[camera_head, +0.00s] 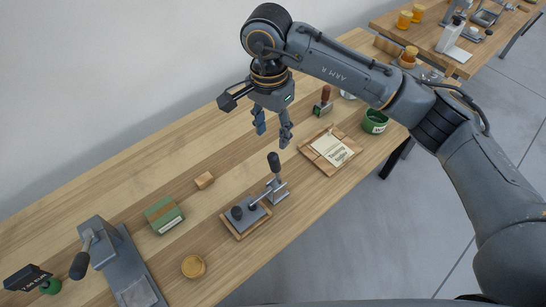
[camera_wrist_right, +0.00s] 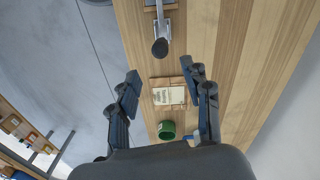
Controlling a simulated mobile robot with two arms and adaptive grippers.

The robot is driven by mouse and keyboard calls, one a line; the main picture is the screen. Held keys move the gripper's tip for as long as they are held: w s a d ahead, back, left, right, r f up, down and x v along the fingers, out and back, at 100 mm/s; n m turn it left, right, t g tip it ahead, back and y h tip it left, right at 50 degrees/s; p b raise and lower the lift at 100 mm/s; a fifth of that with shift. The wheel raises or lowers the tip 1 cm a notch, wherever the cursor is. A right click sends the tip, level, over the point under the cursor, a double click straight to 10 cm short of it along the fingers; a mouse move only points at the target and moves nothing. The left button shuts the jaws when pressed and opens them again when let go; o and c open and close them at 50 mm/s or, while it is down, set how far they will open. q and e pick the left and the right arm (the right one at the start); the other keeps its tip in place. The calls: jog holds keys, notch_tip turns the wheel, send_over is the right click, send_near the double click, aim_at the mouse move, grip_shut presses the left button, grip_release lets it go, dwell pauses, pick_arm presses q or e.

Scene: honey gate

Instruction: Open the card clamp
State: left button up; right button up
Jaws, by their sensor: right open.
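The card clamp (camera_head: 277,190) is a grey metal toggle clamp beside a small wooden base with a grey plate (camera_head: 246,218). Its black-gripped handle (camera_head: 273,163) stands up, and a bar reaches over the plate. In the right wrist view the handle's dark end (camera_wrist_right: 160,47) shows near the top, beyond my fingertips. My right gripper (camera_head: 273,133) is open and empty, above the table and behind the clamp, apart from it. Its two fingers also show in the right wrist view (camera_wrist_right: 160,75). What lies under the clamp's bar is unclear. My left gripper is not in view.
A wooden board with a paper card (camera_head: 331,149) and a green pot (camera_head: 375,121) lie to the right. A stamp (camera_head: 323,103), wood block (camera_head: 204,181), green box (camera_head: 164,215), round lid (camera_head: 193,266) and grey lever device (camera_head: 120,262) share the table.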

aim_at(273, 154)
notch_tip(273, 154, down, 10)
jog(key=p, duration=0.3)
jog(key=shift+s+d+r, duration=0.15)
jog(key=shift+r, duration=0.05)
jog(key=shift+f, duration=0.7)
grip_shut()
